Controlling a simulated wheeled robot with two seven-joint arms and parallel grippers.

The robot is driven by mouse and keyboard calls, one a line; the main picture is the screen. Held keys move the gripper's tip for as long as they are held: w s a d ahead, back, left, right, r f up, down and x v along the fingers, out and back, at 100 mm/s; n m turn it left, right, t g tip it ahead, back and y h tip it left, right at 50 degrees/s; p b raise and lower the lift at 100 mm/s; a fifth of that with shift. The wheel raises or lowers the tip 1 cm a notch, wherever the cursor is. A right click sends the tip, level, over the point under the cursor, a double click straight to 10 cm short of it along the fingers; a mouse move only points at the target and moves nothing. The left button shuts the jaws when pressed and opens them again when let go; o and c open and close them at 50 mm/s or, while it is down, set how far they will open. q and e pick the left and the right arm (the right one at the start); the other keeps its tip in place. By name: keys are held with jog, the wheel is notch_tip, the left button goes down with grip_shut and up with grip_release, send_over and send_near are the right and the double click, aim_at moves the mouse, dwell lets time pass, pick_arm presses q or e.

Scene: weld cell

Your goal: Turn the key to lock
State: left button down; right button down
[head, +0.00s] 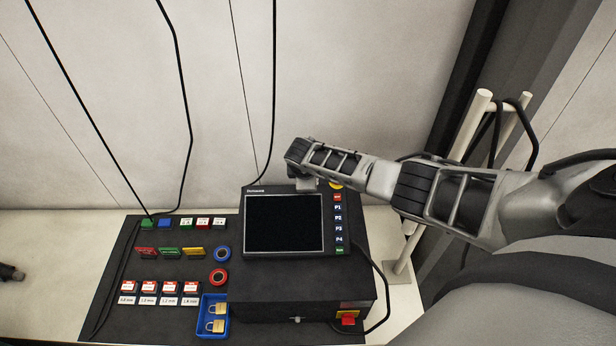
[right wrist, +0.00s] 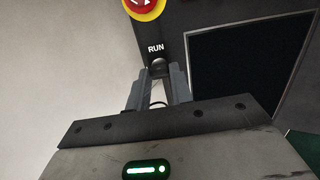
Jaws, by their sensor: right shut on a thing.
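A black control box with a dark screen (head: 283,222) stands on the bench. My right gripper (head: 307,184) reaches in from the right over the box's top edge, left of a yellow-ringed button (head: 336,185). In the right wrist view, its two grey fingers (right wrist: 159,88) are shut on the key switch (right wrist: 158,67), whose small dark top shows just below the RUN label (right wrist: 156,48). The key is mostly hidden between the fingers, so its turn angle cannot be told. A small dark tip (head: 10,272) at the far left edge may be my left gripper; its jaws cannot be made out.
A red emergency stop with a yellow ring (right wrist: 143,6) is close to the fingers. A black mat (head: 118,262) holds coloured tags, tape rolls and a blue tray (head: 203,327) with padlocks. Cables hang on the wall. A pale post (head: 470,125) stands at the right.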

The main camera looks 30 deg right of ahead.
jog(key=c, duration=1.2)
grip_release()
jog(key=shift+c, duration=0.2)
pick_arm(q)
jog(key=shift+r, duration=0.1)
pick_arm(e)
jog(key=shift+r, duration=0.2)
jog(key=p+v, duration=0.2)
jog(key=v, duration=0.2)
pick_arm(q)
jog(key=shift+s+a+r+p, duration=0.1)
jog(key=shift+a+r+p, duration=0.1)
jog(key=shift+r+p, duration=0.3)
jog(key=shift+a+r+p, duration=0.2)
jog(key=shift+r+p, duration=0.2)
jog(key=shift+p, duration=0.15)
pick_arm(e)
jog(key=v, duration=1.1)
jog(key=shift+s+a+r, duration=0.15)
jog(key=shift+s+a, duration=0.05)
jog(key=shift+s, duration=0.1)
pick_arm(q)
jog(key=shift+d, duration=0.1)
